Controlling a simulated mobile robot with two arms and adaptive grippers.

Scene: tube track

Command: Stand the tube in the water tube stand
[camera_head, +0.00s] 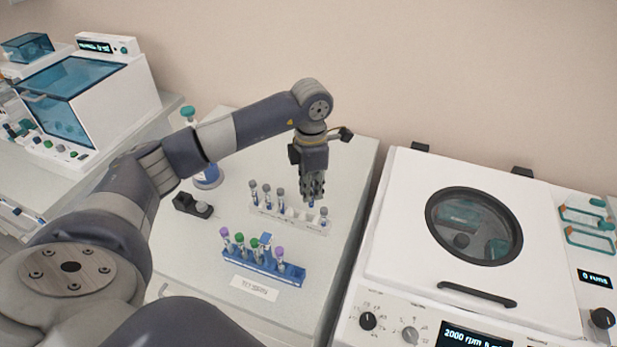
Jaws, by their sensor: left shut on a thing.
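My left gripper (313,190) points straight down over the right part of a white tube stand (310,226). It is shut on a tube, which the fingers almost wholly hide; only a small bluish bit shows below the fingertips. I cannot tell whether the tube's lower end is inside a hole of the stand. Grey-capped tubes (267,194) stand in the left part of the white stand, and one more (323,216) stands at its right end. A blue stand (291,273) in front holds several purple- and green-capped tubes (256,246). My right gripper is out of view.
A label plate (254,288) lies before the blue stand. A white centrifuge (390,268) stands close on the right. The worktop's front left is clear.

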